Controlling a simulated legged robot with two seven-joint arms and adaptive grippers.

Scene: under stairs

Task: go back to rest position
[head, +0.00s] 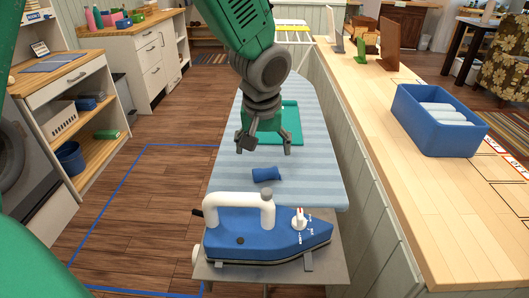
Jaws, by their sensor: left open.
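My left gripper (263,147) hangs from the green arm above the striped ironing board (228,164). Its grey fingers are spread apart and nothing shows between them. A small dark blue rolled piece (266,174) lies on the board just below the gripper in the picture, apart from the fingers. A green flat item (291,123) lies on the board behind the gripper, partly hidden by it. A blue and white iron (262,238) rests on the grey plate (328,276) at the board's near end. My right gripper is not in view.
A wooden counter (440,198) runs along the right, bearing a blue bin (433,133) with white rolls. Shelves and a wooden-topped cabinet (58,78) stand at the left. Blue tape (117,205) marks the open wooden floor left of the board.

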